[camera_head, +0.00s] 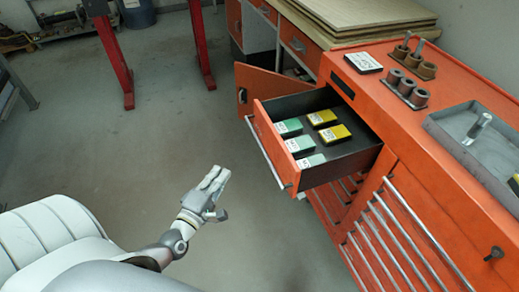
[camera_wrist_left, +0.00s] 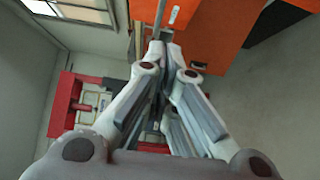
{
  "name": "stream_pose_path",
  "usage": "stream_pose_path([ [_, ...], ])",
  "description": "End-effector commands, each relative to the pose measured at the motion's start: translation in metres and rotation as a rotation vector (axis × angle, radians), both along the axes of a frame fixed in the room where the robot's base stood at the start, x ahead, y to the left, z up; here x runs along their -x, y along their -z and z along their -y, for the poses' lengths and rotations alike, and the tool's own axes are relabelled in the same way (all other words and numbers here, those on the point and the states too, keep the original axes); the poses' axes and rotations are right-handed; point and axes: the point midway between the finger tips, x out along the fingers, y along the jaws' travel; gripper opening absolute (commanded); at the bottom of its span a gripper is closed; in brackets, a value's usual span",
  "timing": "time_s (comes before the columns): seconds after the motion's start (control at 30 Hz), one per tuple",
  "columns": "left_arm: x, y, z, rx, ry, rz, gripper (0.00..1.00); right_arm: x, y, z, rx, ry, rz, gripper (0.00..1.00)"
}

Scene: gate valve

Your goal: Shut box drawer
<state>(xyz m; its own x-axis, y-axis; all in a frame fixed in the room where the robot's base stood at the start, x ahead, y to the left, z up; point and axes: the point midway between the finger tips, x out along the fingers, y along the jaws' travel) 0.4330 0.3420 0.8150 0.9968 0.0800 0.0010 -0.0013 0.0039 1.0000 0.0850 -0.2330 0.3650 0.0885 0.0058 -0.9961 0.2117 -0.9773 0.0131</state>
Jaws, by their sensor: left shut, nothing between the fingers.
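The orange box drawer (camera_head: 318,175) is pulled out of the orange tool cabinet (camera_head: 424,140) in the head view. Its dark inside holds several small green and yellow boxes, and a long grey bar handle (camera_head: 268,152) runs along its front. My left gripper (camera_head: 218,180) is shut and empty, to the left of the drawer front and apart from it in the head view. In the left wrist view my gripper's fingers (camera_wrist_left: 160,50) come together below a grey bar beside orange panels. My right gripper is not in view.
An orange cabinet door (camera_head: 256,90) stands open behind the drawer. Stacked boards (camera_head: 365,15) lie on a bench at the back. Metal holders (camera_head: 415,72) and a grey tray (camera_head: 475,135) sit on the cabinet top.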

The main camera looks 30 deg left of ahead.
Motion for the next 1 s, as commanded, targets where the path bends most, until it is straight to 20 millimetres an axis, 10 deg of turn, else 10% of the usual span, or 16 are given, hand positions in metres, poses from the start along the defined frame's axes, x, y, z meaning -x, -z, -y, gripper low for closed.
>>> stream_pose_path([
  [0.6,-0.101,-0.002,-0.008,-0.003,0.001,0.001,0.00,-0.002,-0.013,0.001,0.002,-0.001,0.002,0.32],
  [1.0,-0.128,0.000,0.019,-0.003,0.001,-0.002,0.00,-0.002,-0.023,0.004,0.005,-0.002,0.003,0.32],
])
